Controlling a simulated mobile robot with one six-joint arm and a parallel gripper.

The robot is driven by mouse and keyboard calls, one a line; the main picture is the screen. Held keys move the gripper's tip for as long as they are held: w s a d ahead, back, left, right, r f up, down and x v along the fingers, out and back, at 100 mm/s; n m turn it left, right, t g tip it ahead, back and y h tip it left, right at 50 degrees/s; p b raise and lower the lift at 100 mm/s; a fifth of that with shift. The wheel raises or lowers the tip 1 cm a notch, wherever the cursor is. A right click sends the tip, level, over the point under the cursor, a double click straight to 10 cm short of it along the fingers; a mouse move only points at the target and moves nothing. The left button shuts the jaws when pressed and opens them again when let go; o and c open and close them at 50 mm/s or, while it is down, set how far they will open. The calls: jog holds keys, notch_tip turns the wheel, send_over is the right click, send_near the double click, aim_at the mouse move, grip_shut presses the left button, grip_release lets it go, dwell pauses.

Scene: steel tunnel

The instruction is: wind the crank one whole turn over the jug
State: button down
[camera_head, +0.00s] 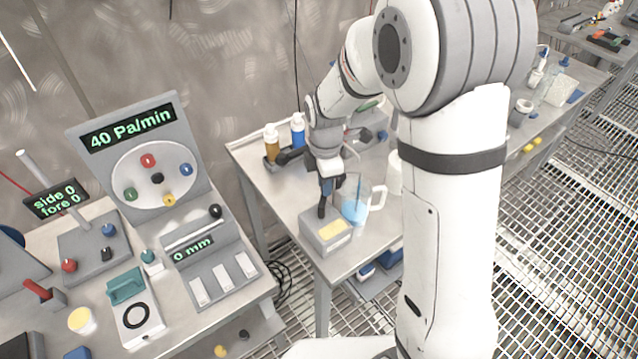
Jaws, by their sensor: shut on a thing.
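A clear jug (356,206) with pale blue contents and a handle on its right stands on the steel table in the middle. My gripper (327,188) reaches down from above, just left of the jug. It is shut on a dark upright piece (321,208), which I take to be the crank's handle. This piece is at the back of a grey box with a yellow panel (329,231), in front of and left of the jug. The rest of the crank is hidden or too small to make out.
A yellow-brown bottle (271,142) and a blue bottle (297,130) stand at the back left of the table. My own arm hides much of its right side. An instrument bench with a "40 Pa/min" display (130,128) stands at the left. Grating floor (540,250) lies right.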

jog(key=shift+s+d+f+m, duration=0.1)
jog(key=shift+s+d+m, duration=0.2)
jog(key=shift+m, duration=0.6)
jog(key=c, duration=1.3)
grip_release()
jog(key=shift+w, duration=0.1)
jog(key=shift+r+b, duration=0.45)
jog(key=shift+r, duration=3.5)
jog(key=shift+c, duration=0.3)
